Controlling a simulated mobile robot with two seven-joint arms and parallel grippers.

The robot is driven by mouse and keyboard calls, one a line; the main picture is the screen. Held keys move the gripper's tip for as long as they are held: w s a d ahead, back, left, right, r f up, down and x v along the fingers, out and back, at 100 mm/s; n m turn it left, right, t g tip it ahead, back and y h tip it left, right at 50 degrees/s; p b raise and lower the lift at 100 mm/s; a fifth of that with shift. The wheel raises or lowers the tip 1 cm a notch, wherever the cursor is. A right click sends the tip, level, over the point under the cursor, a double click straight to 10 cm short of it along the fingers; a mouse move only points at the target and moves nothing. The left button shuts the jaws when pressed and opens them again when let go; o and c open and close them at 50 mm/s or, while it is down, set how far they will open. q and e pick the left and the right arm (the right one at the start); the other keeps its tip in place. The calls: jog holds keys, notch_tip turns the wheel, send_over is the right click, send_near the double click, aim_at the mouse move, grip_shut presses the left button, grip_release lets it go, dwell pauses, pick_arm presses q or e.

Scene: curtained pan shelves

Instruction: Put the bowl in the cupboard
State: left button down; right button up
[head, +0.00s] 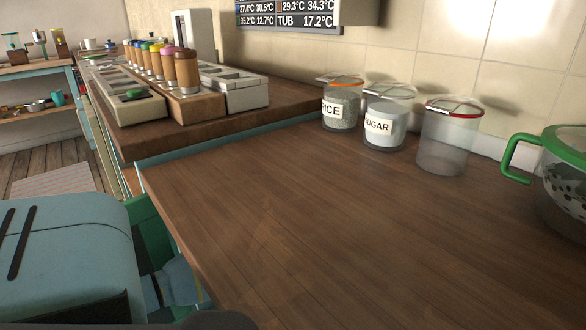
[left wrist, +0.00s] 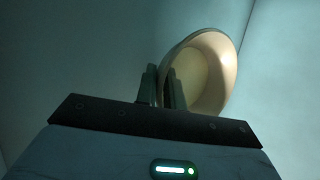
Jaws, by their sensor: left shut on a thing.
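The bowl (left wrist: 218,80) is cream-coloured and shows in the left wrist view, tilted on its side with its opening toward the camera. My left gripper (left wrist: 160,75) is shut on the bowl's near left edge, with one finger in front of it. Dim blue-grey surfaces surround them in that view, with a straight edge at the upper right. I cannot tell from this whether they are the cupboard's inside. The head view shows neither the bowl nor the gripper. My right gripper is in no view.
A wooden counter (head: 330,230) fills the head view, its front bare. Behind stand a rice jar (head: 342,108), a sugar jar (head: 388,118), a clear empty-looking jar (head: 445,140) and a green-handled glass container (head: 562,180). Racks of cork-coloured jars (head: 186,72) stand further left.

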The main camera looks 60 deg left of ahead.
pick_arm(q)
jog(key=shift+f, duration=0.6)
jog(key=shift+b, duration=0.3)
jog(key=shift+f, duration=0.1)
jog(key=shift+f+b, duration=0.45)
jog(key=shift+f, duration=0.25)
jog(key=shift+f, duration=0.25)
jog(key=c, duration=1.4)
grip_release()
jog(key=shift+c, duration=0.2)
